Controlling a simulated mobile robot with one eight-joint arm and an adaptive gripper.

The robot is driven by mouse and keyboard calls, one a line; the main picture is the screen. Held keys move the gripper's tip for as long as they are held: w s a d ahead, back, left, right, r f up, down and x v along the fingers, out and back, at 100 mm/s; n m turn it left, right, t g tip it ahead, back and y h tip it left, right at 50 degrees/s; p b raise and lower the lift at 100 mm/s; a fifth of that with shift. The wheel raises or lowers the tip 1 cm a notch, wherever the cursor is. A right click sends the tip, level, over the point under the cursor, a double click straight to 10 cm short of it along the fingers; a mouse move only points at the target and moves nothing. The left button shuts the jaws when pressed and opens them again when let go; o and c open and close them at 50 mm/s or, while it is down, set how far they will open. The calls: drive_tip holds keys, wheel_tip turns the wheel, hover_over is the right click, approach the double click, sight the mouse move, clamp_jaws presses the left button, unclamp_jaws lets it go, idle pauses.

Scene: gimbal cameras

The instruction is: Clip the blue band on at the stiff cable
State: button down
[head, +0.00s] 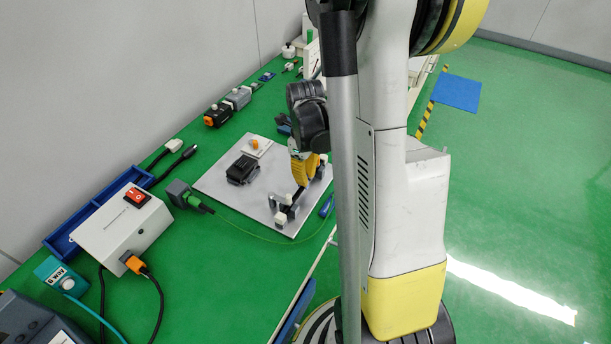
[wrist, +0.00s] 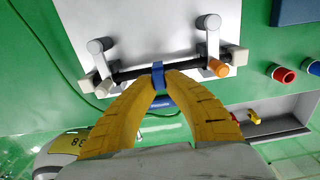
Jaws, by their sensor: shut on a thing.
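The stiff cable (wrist: 128,73) is a dark straight rod held across two grey posts (wrist: 102,62) near the edge of a pale board; a white block caps each end. It also shows in the head view (head: 298,194). My gripper (wrist: 158,80) has yellow fingers converging at the middle of the cable. It is shut on the blue band (wrist: 158,72), which is at the cable between the posts. I cannot tell whether the band is fully around it. In the head view my gripper (head: 303,172) reaches down over the board, and the band cannot be made out.
The pale board (head: 225,184) also carries a black block (head: 242,170) and a white piece with an orange knob (head: 255,145). An orange ring (wrist: 219,69) sits near the right post. A white switch box (head: 120,228) and blue tray (head: 62,240) stand left on the green bench.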

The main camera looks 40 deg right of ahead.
drive_tip(key=shift+f+b, duration=0.55)
drive_tip(key=shift+f, duration=0.15)
drive_tip(key=c, duration=1.4)
unclamp_jaws()
drive_tip(key=shift+s, duration=0.1)
drive_tip(key=shift+c, duration=0.2)
